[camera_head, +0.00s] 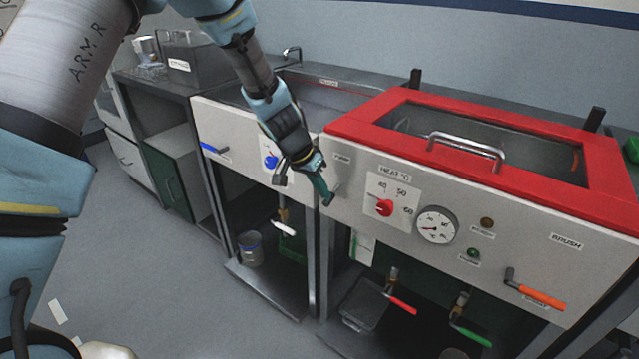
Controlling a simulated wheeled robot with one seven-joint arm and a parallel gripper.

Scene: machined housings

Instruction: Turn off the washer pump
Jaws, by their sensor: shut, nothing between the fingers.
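The washer (395,235) has a pale front panel and a red-framed lid. A small label, seemingly "PUMP" (342,157), is at the panel's upper left. A small grey lever (336,187) shows just below it, partly hidden by my gripper, so its exact position is unclear. My gripper (327,198) is shut and empty, pointing down in front of the panel's left edge, beside this lever. I cannot tell whether they touch. A green lamp (474,253) is at the panel's right; whether it is lit is unclear.
A red heat knob (384,208), a round gauge (437,225) and an orange-handled lever (535,294) are on the panel. The red lid (360,128) is shut, with a metal handle. Red (402,305) and green (472,335) valve handles are below.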

